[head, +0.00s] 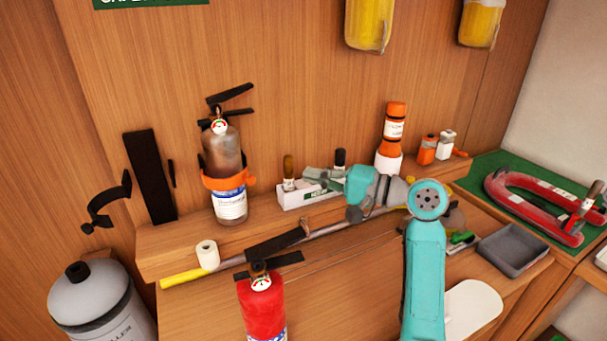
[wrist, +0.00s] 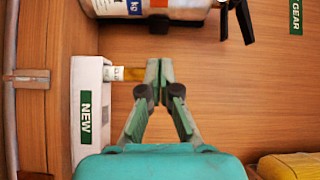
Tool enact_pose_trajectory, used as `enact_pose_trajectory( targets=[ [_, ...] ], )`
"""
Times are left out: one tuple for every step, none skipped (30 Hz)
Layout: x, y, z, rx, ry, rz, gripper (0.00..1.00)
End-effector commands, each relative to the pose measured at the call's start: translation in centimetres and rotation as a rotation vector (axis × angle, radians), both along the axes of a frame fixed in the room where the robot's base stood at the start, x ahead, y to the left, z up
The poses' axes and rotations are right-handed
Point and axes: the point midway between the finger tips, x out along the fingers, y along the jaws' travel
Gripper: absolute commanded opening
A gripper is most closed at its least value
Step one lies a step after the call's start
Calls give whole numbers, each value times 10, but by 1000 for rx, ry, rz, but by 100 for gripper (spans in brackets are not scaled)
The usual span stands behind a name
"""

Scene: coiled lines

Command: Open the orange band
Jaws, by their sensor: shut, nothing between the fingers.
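The orange band (head: 214,183) wraps around the middle of a silver fire extinguisher (head: 221,153), which stands on the wooden ledge against the panel. A small tab sticks out at the band's right; I cannot tell its latch state. My gripper (head: 318,179) is to the right of the band, apart from it, over the white box. In the wrist view my gripper (wrist: 159,72) is shut and empty, its tips beside an amber bottle (wrist: 134,73). Part of the extinguisher (wrist: 150,12) lies across the top of that view, with a cropped orange patch on it.
The white box (head: 292,199) holds small bottles right of the extinguisher. A red extinguisher (head: 262,305) stands in front, near a yellow-ended pole (head: 184,278) and a white roll (head: 208,254). An orange flashlight (head: 394,128), grey tray (head: 515,248) and red clamp-like loop (head: 530,215) are to the right.

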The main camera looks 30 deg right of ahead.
Motion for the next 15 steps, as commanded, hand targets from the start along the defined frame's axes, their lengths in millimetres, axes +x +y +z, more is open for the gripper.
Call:
enact_pose_trajectory(
  targets=[
    [7, 7, 0, 0, 0, 4, 0],
    [11, 11, 0, 1, 1, 4, 0],
    [17, 16, 0, 1, 1, 5, 0],
    [21, 20, -1, 0, 2, 4, 0],
    [25, 23, -1, 1, 1, 4, 0],
    [31, 28, -1, 1, 1, 5, 0],
    [35, 32, -1, -1, 1, 4, 0],
    [39, 36, -1, -1, 1, 4, 0],
    [45, 41, -1, 1, 1, 4, 0],
    [49, 44, -1, 1, 1, 3, 0],
    [54, 47, -1, 0, 2, 3, 0],
    [59, 52, -2, 0, 2, 3, 0],
    [63, 55, -2, 1, 2, 3, 0],
    [59, 60, -3, 1, 1, 2, 0],
    [55, 65, -3, 0, 0, 2, 0]
  ],
)
